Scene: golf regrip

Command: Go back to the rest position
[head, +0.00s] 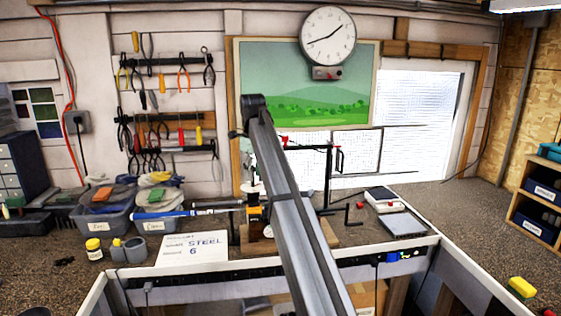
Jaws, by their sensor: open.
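I cannot make out my gripper in the head view. A long grey beam, possibly part of my own body, runs from the bottom edge up to a dark end near the wall and hides part of the bench behind it. A workbench (75,284) with a dark speckled top spans the view. A black and yellow device (257,212) stands on it, left of the beam. A long blue and white rod-like thing (165,215) lies to its left.
Clear bins (105,217) with cloths, a yellow-labelled jar (94,249) and grey cups (135,251) stand at left. A white scale-like device (382,199) and grey pad (402,225) lie at right. A yellow sponge (522,287) lies far right. Tools hang on the wall.

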